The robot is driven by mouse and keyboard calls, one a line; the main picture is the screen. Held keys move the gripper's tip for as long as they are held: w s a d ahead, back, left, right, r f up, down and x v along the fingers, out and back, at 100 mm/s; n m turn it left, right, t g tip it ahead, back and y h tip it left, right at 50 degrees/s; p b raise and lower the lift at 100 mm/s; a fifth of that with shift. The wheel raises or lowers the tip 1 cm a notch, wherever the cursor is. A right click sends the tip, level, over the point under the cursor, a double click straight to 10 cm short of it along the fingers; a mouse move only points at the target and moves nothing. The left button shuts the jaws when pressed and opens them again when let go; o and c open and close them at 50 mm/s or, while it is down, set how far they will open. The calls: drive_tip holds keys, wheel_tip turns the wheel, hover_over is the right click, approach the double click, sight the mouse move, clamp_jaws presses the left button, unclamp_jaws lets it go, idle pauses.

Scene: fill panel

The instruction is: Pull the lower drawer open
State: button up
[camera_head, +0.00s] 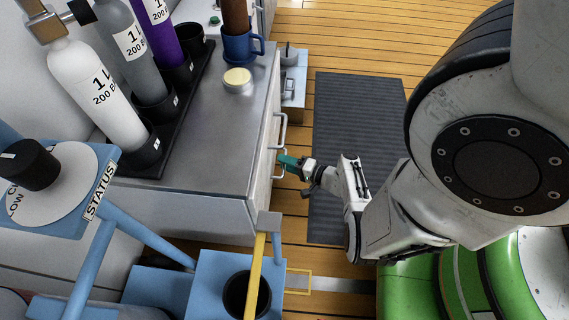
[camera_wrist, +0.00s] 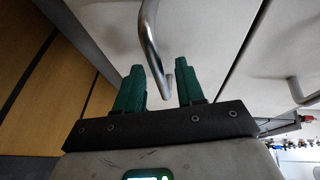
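The grey-topped cabinet (camera_head: 225,120) has pale front panels facing right, with metal bar handles. One handle (camera_head: 282,130) is farther along the front; another handle (camera_head: 279,166) is by my gripper (camera_head: 286,162). In the wrist view, my gripper (camera_wrist: 160,92) has its two green fingers apart, with nothing clamped. A curved metal handle (camera_wrist: 151,40) reaches down into the gap between the fingers; whether it touches them I cannot tell. A second handle (camera_wrist: 294,90) is at the right on another panel, past a seam. Which panel is the lower drawer is unclear. The panels look closed.
A blue stand (camera_head: 205,280) with a yellow bar is close to the cabinet's near end. A dark mat (camera_head: 345,110) lies on the wooden floor right of the cabinet.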

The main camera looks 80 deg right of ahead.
drive_tip(key=shift+w+d+f, duration=0.1)
drive_tip(key=shift+w+d, duration=0.05)
drive_tip(key=shift+w, duration=0.3)
clamp_jaws()
idle(0.4)
